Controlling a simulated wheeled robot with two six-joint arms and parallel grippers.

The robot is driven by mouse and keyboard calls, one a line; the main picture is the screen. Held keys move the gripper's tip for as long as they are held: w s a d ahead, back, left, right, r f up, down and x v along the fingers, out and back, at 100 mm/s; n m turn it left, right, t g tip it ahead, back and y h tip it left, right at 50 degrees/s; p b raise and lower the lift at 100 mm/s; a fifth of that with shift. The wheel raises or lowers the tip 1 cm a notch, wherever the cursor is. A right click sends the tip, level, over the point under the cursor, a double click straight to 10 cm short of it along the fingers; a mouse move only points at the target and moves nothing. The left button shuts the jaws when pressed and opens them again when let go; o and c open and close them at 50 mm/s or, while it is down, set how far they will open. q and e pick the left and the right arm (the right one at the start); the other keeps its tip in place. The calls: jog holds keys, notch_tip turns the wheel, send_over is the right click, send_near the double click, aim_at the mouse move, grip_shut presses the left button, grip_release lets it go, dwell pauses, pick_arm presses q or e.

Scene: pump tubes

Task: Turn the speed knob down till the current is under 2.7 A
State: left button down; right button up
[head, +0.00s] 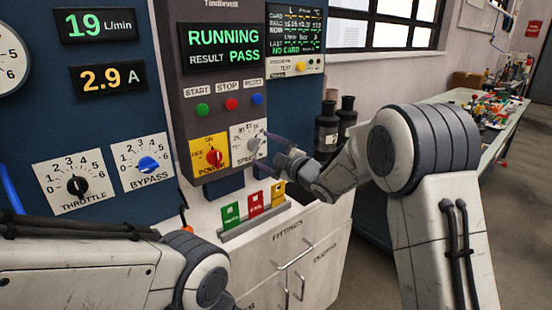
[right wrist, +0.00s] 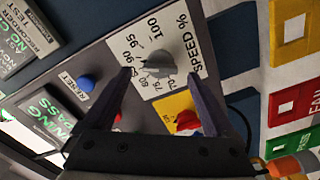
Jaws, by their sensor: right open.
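The grey speed knob (head: 253,145) sits on a white dial plate at the lower right of the control box. In the right wrist view the knob (right wrist: 158,62) lies between and just beyond the fingertips of my right gripper (right wrist: 158,74). The right gripper (head: 268,142) is open in front of the dial, one finger to each side of the knob. I cannot tell whether either finger touches it. The current display (head: 108,78) reads 2.9 A. My left arm shows at the lower left, but its gripper is out of view.
The red power knob (head: 214,157) is directly left of the speed dial. Start, stop and blue reset buttons (head: 257,99) sit above. The screen (head: 222,46) reads RUNNING, PASS. Coloured card slots (head: 253,203) stand below. Black bottles (head: 327,128) stand behind my right wrist.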

jog(key=v, duration=0.6)
jog(key=shift+b, duration=0.3)
